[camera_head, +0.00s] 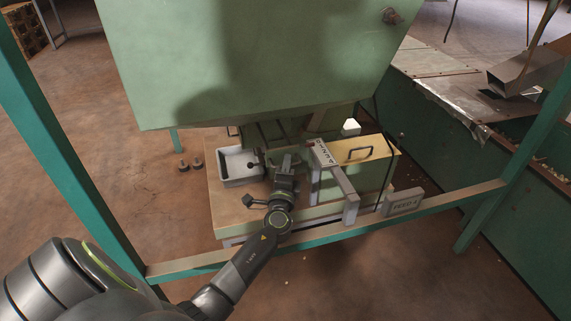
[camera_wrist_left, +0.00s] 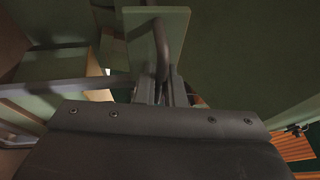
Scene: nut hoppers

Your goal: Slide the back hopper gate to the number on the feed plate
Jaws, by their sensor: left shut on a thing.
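My left gripper (camera_head: 287,164) reaches under the big green hopper (camera_head: 240,65) and is shut. In the left wrist view its fingers (camera_wrist_left: 164,88) are closed on a curved grey handle (camera_wrist_left: 162,52), which stands on a green plate (camera_wrist_left: 144,38), seemingly the back gate. In the head view the arm and hopper hide most of this gate. A pale scale strip with marks (camera_head: 322,153) lies to the gripper's right; its figures are too small to read surely. The feed plate (camera_head: 404,202) leans at the front right and appears to read FEED 4. My right gripper is not in view.
A grey tray (camera_head: 238,180) is left of the gripper. A green frame rail (camera_head: 345,228) crosses in front, beneath my left arm. Posts stand on both sides.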

